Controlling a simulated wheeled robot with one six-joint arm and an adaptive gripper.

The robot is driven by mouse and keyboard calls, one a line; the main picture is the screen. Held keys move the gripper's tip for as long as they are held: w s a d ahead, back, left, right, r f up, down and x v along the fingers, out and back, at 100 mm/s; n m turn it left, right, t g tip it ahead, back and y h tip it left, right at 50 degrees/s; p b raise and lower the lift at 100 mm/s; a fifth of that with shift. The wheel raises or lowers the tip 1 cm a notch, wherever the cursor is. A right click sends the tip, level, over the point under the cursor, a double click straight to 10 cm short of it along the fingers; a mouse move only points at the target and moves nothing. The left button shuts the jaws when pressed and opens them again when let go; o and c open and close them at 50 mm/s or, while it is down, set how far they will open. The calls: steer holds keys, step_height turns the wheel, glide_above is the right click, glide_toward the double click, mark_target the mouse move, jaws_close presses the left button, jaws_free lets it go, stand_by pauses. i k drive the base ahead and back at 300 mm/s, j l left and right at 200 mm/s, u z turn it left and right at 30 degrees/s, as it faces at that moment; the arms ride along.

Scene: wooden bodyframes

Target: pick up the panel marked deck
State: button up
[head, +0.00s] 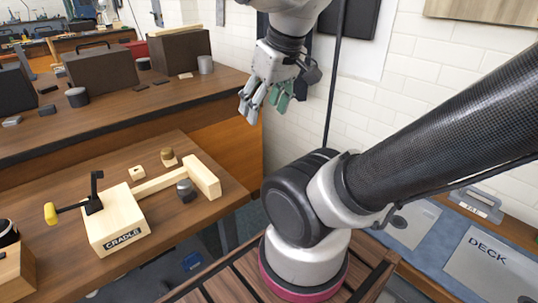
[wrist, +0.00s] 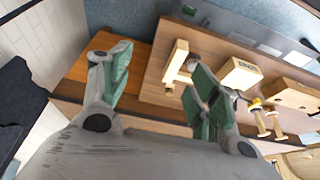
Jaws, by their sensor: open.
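The panel marked DECK (head: 492,262) is a flat light-grey plate at the lower right of the head view. It lies on a blue-grey surface, and the frame cuts off part of it. I cannot make it out in the wrist view. My gripper (head: 262,100) hangs in the air at the upper middle, fingers pointing down, well to the left of the panel. Its two green-padded fingers are apart in the wrist view (wrist: 158,66), with nothing between them.
Another grey panel (head: 412,222) with round holes lies left of the DECK panel. A metal handle-like piece (head: 480,206) sits behind. The left bench holds the CRADLE block (head: 115,222) and a T-shaped wooden piece (head: 203,176). My arm spans the space before the white wall.

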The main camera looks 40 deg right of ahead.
mark_target(497, 272)
steer(key=k+j+z, duration=0.1)
steer(key=k+j, duration=0.7)
steer(key=j+z, duration=0.1)
steer(key=z, duration=2.3)
steer(key=i+j+z, duration=0.1)
steer(key=j+z, duration=0.4)
steer(key=j, duration=0.15)
